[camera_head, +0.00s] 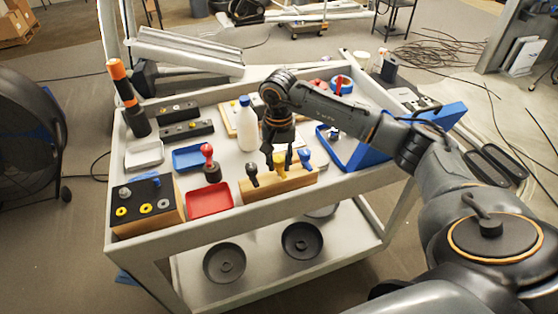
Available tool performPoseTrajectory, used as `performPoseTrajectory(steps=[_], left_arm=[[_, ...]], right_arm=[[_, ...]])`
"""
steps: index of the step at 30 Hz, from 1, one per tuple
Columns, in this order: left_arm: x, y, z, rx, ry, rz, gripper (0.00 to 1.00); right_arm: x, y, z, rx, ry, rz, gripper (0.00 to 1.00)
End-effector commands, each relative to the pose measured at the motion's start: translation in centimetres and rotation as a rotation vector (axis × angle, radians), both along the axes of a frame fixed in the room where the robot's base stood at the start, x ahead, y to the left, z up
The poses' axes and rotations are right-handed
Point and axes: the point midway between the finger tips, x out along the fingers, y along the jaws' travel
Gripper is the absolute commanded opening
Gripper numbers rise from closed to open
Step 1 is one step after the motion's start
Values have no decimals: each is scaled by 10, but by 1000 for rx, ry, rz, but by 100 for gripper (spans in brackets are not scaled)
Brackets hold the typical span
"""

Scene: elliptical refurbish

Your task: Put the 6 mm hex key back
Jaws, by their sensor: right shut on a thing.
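A wooden block (287,182) stands at the front edge of the cart's top. A black-handled key (252,171) and a blue-handled key (305,154) stand in it, upright or nearly so. My right gripper (279,162) points down over the middle of the block. It is shut on a yellow-handled key (280,171) between those two. The key's lower end is hidden, so I cannot tell how deep it sits in the block. No size marks are readable. My left gripper is not in view.
A red-knobbed tool (208,160), red tray (209,200), blue tray (191,158) and white bottle (247,124) stand left of the block. A blue frame-shaped tray (352,160) lies to the right, under my right arm. Round black pans (302,241) lie on the lower shelf.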

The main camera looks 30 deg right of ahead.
Motion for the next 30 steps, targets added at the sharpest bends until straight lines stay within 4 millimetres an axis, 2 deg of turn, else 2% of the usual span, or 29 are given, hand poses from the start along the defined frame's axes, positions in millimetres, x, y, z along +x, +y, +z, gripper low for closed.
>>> performPoseTrajectory(steps=[1,4,5,13,17,20,30], left_arm=[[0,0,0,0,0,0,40],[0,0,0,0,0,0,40],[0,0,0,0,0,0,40],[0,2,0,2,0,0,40],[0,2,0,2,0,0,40],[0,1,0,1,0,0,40],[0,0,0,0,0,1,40]], right_arm=[[0,0,0,0,0,0,32],[0,0,0,0,0,0,52],[0,0,0,-1,-1,0,54],[0,0,0,-1,1,0,54],[0,0,8,-1,-2,0,54],[1,0,24,-1,-5,0,54],[1,0,95,-2,-5,0,54]])
